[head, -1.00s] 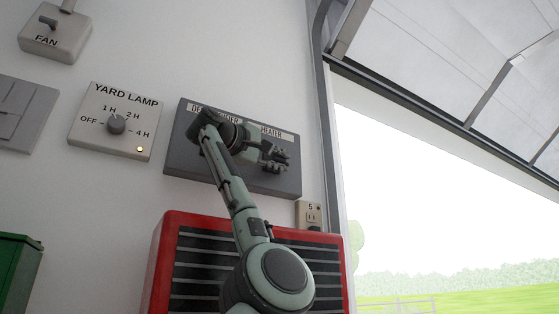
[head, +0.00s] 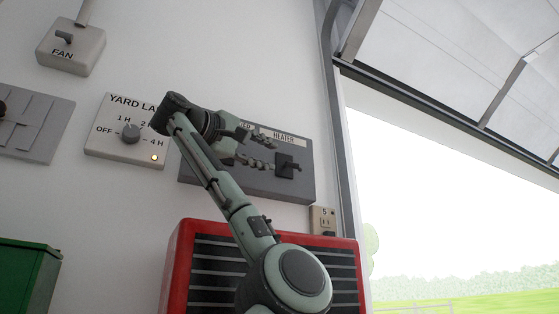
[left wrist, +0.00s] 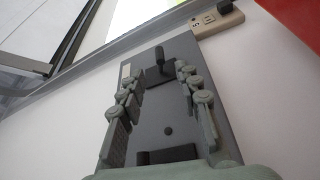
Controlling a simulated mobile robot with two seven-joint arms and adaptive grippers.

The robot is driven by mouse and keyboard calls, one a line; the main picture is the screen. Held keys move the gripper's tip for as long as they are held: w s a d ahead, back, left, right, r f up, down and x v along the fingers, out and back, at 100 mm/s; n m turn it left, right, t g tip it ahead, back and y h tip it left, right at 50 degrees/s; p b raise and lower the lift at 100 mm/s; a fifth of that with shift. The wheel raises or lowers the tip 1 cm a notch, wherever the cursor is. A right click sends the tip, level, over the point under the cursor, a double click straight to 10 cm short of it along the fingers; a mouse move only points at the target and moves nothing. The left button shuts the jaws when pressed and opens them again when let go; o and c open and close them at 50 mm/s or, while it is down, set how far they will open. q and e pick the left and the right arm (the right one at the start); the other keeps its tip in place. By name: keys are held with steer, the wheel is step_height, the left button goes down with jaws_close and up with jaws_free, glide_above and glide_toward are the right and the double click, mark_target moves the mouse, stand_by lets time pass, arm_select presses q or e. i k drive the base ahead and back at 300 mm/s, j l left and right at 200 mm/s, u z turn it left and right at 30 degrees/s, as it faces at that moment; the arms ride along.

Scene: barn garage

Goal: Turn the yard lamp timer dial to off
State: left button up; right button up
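The yard lamp timer is a white plate (head: 96,147) on the wall, left of centre in the head view. Its grey round dial (head: 131,133) has OFF at its left, 1 H and 2 H above and 4 H at its right. I cannot tell where it points. My left gripper (head: 273,155) is open and empty, to the right of the dial, in front of the heater panel. The left wrist view shows its fingers (left wrist: 160,85) spread. My arm hides the right end of the YARD LAMP label. My right gripper is not in view.
The grey heater panel (head: 232,184) carries a black lever (head: 288,167). A FAN switch (head: 70,50) is above the timer, a grey switch panel (head: 40,125) left of it. A red slatted heater (head: 178,270), a green box (head: 25,275) and an outlet (head: 323,220) are lower.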

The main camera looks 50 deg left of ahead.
mark_target(131, 134)
steer(key=k+l, duration=0.45)
steer(key=l, duration=0.25)
steer(key=k+l, duration=0.25)
steer(key=l, duration=0.15)
